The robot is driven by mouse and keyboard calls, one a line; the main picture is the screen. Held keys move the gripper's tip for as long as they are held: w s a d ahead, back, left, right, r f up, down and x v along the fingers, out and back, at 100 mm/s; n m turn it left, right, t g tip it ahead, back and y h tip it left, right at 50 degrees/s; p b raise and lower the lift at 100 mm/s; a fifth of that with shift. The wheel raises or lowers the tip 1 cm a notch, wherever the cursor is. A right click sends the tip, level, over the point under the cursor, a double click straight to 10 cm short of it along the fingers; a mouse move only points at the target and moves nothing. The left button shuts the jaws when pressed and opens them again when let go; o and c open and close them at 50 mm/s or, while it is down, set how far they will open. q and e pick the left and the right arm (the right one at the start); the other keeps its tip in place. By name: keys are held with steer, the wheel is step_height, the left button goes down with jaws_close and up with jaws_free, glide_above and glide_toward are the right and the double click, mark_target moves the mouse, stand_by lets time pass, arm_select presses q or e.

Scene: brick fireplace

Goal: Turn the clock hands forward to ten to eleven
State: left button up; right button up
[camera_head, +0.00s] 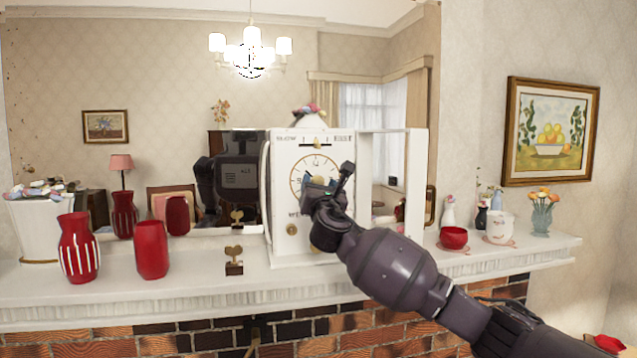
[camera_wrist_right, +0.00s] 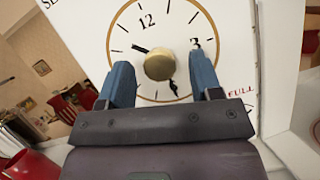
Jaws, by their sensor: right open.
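The white clock (camera_head: 283,217) stands upright on the mantel, with its round dial facing me. The right wrist view shows part of the dial (camera_wrist_right: 178,20), with a round brass knob (camera_wrist_right: 160,65) at its centre. One dark hand (camera_wrist_right: 139,50) points left, between the 9 and 12 sides. The other (camera_wrist_right: 173,85) points down, near the 6 side. My right gripper (camera_head: 322,188) is in front of the dial. Its blue fingers (camera_wrist_right: 161,68) are open on either side of the knob, with gaps visible. My left gripper is not in view.
Red vases (camera_head: 152,250) and a small brown ornament (camera_head: 234,262) stand left of the clock. A red bowl (camera_head: 453,238) and a white pot (camera_head: 499,228) stand to the right. A mirror (camera_head: 170,70) rises behind. The mantel's front edge (camera_head: 130,308) is clear.

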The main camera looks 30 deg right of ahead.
steer(key=shift+w+d+r, duration=0.15)
steer(key=shift+w, duration=0.15)
steer(key=c, duration=0.9)
arm_select(q)
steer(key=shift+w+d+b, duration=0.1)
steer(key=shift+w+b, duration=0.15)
steer(key=shift+b, duration=0.35)
arm_select(e)
steer(key=m+g+h, duration=0.1)
steer(key=m, duration=0.1)
steer(key=m+h, duration=0.1)
steer(key=m, duration=0.2)
steer(key=m+g+h, duration=0.1)
steer(key=m, duration=0.2)
steer(key=shift+g, duration=0.3)
steer(key=shift+c, duration=0.2)
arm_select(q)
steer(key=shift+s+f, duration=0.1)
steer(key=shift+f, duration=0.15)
arm_select(e)
steer(key=o, duration=0.9)
steer(key=shift+o, duration=0.2)
